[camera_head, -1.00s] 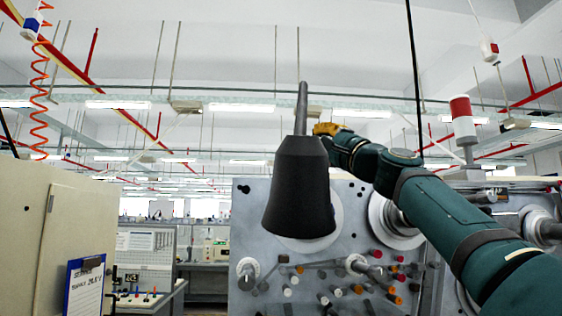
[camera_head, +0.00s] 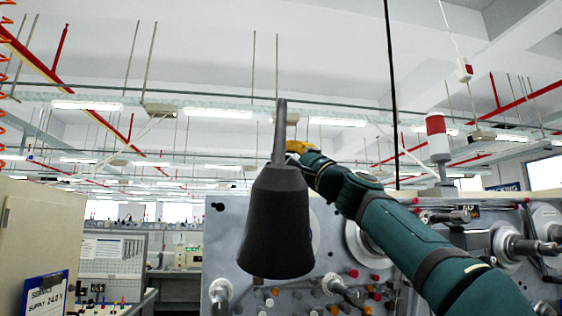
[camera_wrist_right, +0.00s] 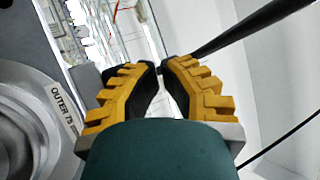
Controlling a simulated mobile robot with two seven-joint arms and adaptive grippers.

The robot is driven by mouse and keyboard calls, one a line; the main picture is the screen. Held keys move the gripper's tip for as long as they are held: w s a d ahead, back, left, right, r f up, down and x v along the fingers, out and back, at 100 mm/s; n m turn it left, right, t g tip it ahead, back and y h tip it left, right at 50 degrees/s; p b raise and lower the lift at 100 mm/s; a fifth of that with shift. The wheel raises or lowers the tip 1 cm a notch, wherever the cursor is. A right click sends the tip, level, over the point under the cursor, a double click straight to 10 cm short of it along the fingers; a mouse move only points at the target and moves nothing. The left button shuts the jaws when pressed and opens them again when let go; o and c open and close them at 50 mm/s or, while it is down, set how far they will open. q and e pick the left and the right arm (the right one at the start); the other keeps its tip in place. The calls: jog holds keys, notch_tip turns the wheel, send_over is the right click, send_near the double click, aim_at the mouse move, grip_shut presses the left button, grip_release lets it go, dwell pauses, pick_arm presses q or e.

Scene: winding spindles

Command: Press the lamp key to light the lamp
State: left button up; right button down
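A dark, cone-shaped lamp shade (camera_head: 277,225) on a thin grey stem hangs close in front of me in the head view. It looks unlit. I cannot make out its key. My right gripper (camera_head: 296,146) is in the head view at the end of the green arm, just right of the stem; the shade and stem partly overlap it, and I cannot tell if it touches. In the right wrist view the gripper's yellow fingers (camera_wrist_right: 161,68) are together at the tips, with nothing visible held. A dark rod (camera_wrist_right: 250,27) runs past the fingers' right side. My left gripper is not in view.
A grey winding machine panel (camera_head: 225,245) with spindles and coloured bobbins stands behind the lamp. A red-and-white beacon (camera_head: 437,138) and a small hanging box (camera_head: 464,70) are at the right. A beige cabinet (camera_head: 45,225) with a blue clipboard (camera_head: 45,293) stands left.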

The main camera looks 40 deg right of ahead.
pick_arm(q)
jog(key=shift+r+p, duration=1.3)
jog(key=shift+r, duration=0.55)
pick_arm(e)
jog(key=shift+w+d, duration=0.4)
jog(key=shift+w, duration=0.4)
jog(key=shift+w+d, duration=0.45)
jog(key=shift+w, duration=0.35)
jog(key=shift+w+d, duration=0.4)
jog(key=shift+w, duration=0.4)
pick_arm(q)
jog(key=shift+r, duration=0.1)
pick_arm(e)
jog(key=shift+w, duration=0.1)
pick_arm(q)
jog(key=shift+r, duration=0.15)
pick_arm(e)
jog(key=shift+w+d, duration=0.25)
jog(key=shift+w, duration=0.1)
